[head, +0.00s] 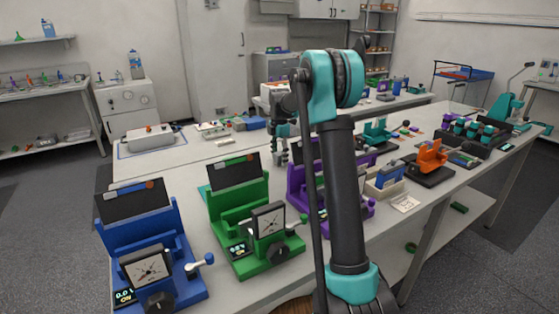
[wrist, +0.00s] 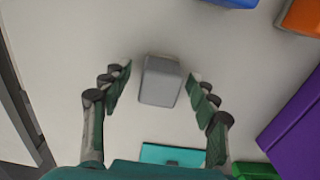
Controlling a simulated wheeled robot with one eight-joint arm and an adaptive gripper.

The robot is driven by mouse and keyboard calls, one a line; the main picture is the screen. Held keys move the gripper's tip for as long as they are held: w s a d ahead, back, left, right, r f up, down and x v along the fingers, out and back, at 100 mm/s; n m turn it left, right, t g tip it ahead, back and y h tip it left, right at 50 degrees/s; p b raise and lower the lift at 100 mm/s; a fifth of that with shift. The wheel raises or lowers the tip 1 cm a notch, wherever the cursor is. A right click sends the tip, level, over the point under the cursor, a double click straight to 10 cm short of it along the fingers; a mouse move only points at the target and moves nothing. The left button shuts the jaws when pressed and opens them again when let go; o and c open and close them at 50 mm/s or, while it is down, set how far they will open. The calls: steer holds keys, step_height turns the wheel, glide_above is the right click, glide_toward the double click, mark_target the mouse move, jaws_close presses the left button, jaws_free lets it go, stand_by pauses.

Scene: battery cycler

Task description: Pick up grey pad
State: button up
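The grey pad (wrist: 160,82) is a small grey block with rounded corners, lying on the white table in the wrist view. My gripper (wrist: 158,78) is open, with one green finger on each side of the pad. A gap shows between the pad and each fingertip, wider on the left. I cannot tell how high the fingers are above the table. In the head view my arm hides much of the middle of the bench, and I cannot make out the pad there.
A teal piece (wrist: 173,155) lies close below the pad in the wrist view. A purple fixture (wrist: 298,130) is at the right, with orange (wrist: 303,16) and blue parts at the top. Blue (head: 150,245) and green (head: 243,215) fixtures stand on the near bench.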

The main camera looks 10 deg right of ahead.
mark_target(280, 153)
steer(key=c, duration=1.1)
steer(key=shift+c, duration=0.2)
step_height(280, 153, up, 20)
